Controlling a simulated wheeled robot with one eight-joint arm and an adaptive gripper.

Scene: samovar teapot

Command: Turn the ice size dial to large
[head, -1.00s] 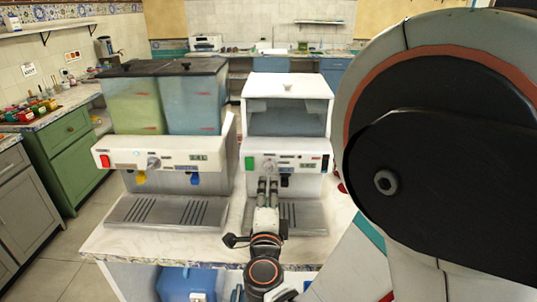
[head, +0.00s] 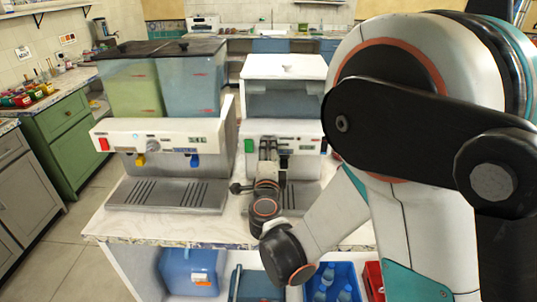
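The right-hand machine (head: 285,100) is white with a dark clear front and a control panel (head: 306,141) across its middle. A green switch (head: 249,145) is at the panel's left end, and a small green display is to the right. My gripper (head: 268,147) reaches up to this panel, just right of the green switch. Its fingers point at the panel and cover the spot where a dial showed earlier, so the dial is hidden. I cannot tell whether the fingers touch or hold it, or how wide they are apart.
A two-tank drink machine (head: 165,130) with its own dial (head: 153,146) and yellow and blue taps stands close on the left. Both machines stand on a marble-topped counter (head: 130,226). Below are a blue container (head: 187,272) and a blue crate with bottles (head: 333,285). My arm blocks the right side.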

